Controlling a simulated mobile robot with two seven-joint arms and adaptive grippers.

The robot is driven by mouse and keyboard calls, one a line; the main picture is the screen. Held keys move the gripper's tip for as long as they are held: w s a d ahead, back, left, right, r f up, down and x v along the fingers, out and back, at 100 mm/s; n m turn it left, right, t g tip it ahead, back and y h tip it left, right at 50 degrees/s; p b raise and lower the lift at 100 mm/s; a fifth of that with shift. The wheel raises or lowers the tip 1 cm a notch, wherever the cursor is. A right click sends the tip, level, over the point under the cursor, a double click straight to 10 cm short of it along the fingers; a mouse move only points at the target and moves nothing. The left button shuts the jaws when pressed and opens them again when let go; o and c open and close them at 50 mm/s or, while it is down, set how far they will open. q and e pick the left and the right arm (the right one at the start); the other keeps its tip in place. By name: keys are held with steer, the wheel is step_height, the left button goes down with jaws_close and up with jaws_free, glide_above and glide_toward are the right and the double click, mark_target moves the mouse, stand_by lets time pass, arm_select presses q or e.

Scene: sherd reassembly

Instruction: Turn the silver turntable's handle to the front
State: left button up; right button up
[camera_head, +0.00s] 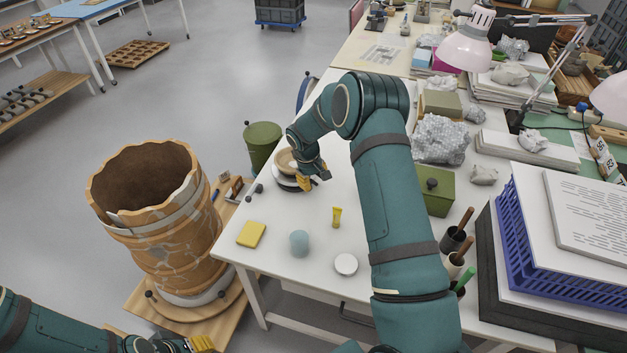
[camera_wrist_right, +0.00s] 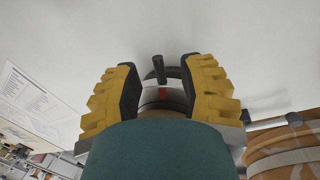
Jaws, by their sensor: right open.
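The silver turntable (camera_head: 283,184) stands on the white table near its left edge, with a small brown and white bowl (camera_head: 287,162) on it. A small dark knob (camera_head: 259,188) shows at its left side; I cannot tell whether it is the handle. My right gripper (camera_head: 314,181) is open at the turntable's right side and hides part of it. In the right wrist view a black upright peg (camera_wrist_right: 158,69) shows between the open fingers (camera_wrist_right: 160,88), with a silver, red-marked part behind; contact is unclear. My left gripper (camera_head: 192,345) is at the bottom edge, mostly cut off.
A yellow block (camera_head: 251,234), blue-grey cup (camera_head: 299,242), small yellow tube (camera_head: 337,217) and white disc (camera_head: 346,264) lie on the table's front. A large patched vessel (camera_head: 160,225) stands left of the table. A green box (camera_head: 436,190) is right of my right arm.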

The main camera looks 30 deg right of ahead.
step_height(320, 180, up, 11)
steer(key=a, duration=0.2)
steer(key=shift+s+a, duration=0.15)
steer(key=shift+s, duration=0.15)
